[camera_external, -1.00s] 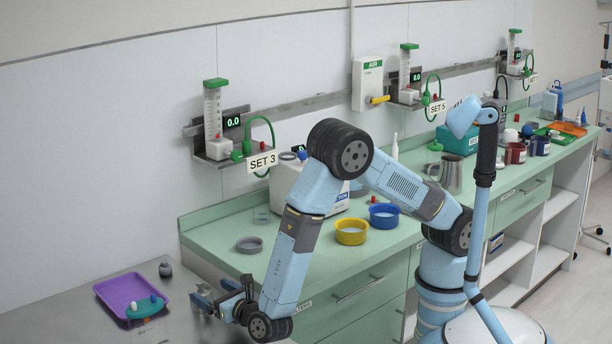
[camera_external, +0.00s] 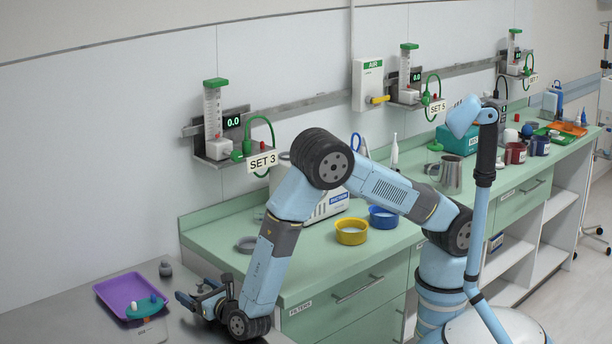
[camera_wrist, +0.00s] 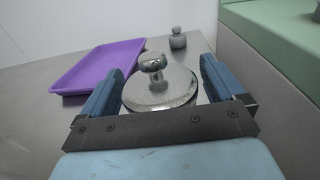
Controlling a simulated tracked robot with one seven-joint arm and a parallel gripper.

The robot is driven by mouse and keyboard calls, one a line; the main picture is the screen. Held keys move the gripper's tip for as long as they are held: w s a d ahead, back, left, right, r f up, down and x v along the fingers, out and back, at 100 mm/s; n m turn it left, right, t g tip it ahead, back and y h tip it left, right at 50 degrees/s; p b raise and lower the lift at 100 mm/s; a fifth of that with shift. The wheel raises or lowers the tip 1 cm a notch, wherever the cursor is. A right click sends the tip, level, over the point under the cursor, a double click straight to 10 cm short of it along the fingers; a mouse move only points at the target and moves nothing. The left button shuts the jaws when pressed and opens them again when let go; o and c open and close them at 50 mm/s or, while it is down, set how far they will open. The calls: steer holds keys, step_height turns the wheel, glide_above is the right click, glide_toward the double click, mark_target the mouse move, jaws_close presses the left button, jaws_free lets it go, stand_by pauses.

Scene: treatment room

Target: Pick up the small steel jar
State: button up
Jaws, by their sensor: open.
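The small steel jar (camera_wrist: 160,92) shows in the wrist view as a round, shiny lid with a knob on top. It stands on the metal table between my two blue fingers, with a gap visible on the right side; whether the left finger touches it I cannot tell. Its body below the lid is hidden. My gripper (camera_external: 195,292) is open and low over the metal table, right of the purple tray. In the external view I cannot make out the jar at my gripper.
A purple tray (camera_external: 122,292) lies left of my gripper; it also shows in the wrist view (camera_wrist: 98,64). A small grey knobbed object (camera_external: 165,269) stands behind, also in the wrist view (camera_wrist: 177,39). The green counter (camera_external: 215,230) rises on the right, with yellow (camera_external: 351,238) and blue bowls.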

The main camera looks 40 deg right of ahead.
steer(key=shift+c, duration=0.4)
steer(key=c, duration=1.1)
